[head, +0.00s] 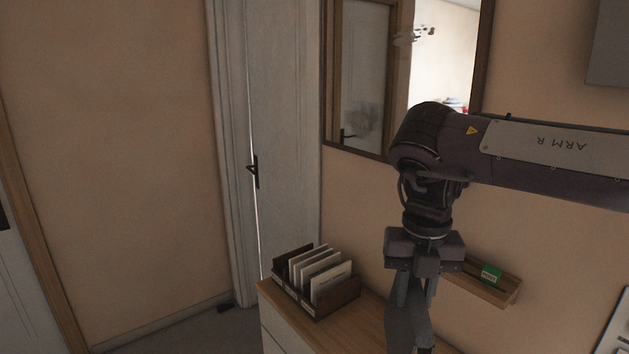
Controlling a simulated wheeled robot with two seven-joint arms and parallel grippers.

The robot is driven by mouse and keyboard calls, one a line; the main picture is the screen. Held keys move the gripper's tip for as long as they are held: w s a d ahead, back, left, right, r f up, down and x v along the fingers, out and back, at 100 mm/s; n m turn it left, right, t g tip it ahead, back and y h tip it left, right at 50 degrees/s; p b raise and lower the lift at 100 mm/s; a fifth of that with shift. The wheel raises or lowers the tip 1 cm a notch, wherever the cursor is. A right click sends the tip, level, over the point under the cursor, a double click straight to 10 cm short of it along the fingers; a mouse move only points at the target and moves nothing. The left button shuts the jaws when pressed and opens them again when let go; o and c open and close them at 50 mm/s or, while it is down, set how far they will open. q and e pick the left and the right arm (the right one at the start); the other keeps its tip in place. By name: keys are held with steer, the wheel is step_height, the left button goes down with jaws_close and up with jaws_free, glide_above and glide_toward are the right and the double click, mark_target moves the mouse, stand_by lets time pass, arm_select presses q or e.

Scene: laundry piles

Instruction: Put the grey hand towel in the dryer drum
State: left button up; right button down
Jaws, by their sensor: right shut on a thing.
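My right gripper (413,297) points down in front of the wooden-topped cabinet. It is shut on a dark grey cloth, which looks like the grey hand towel (408,332). The towel hangs below the fingers and runs out of the bottom of the view, so its lower end is hidden. My left gripper is not in view. No dryer drum shows in this view.
A wooden file box (333,300) with several upright papers stands on the cabinet (372,325), left of my right gripper. A small wall shelf (503,292) holds a green box (491,273). A mirror (366,85) hangs above. A white door (288,160) stands behind.

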steer(key=m, duration=0.4)
steer(key=shift+w+d+f+m, duration=0.2)
steer(key=shift+f+m, duration=0.2)
steer(key=m, duration=0.4)
steer(key=shift+w+d+f, duration=0.15)
steer(key=shift+d+f, duration=0.1)
steer(key=shift+f, duration=0.05)
steer(key=m, duration=0.5)
steer(key=shift+d+f+b, duration=0.2)
steer(key=shift+f+b, duration=0.05)
steer(key=shift+b, duration=0.15)
steer(key=m, duration=0.4)
steer(key=shift+d+f, duration=0.15)
steer(key=shift+f, duration=0.1)
steer(key=m, duration=0.4)
steer(key=shift+d+f+m, duration=0.25)
steer(key=shift+f+m, duration=0.05)
steer(key=shift+m, duration=0.1)
steer(key=m, duration=0.4)
steer(key=shift+w+d+f+m+b, duration=0.1)
steer(key=shift+d+f+m+b, duration=0.15)
steer(key=shift+m+b, duration=0.1)
steer(key=m, duration=0.3)
steer(key=shift+d+f+m, duration=0.1)
steer(key=shift+f+m, duration=0.1)
steer(key=shift+m, duration=0.05)
steer(key=m, duration=0.3)
steer(key=shift+d+f+m, duration=0.15)
steer(key=shift+m, duration=0.15)
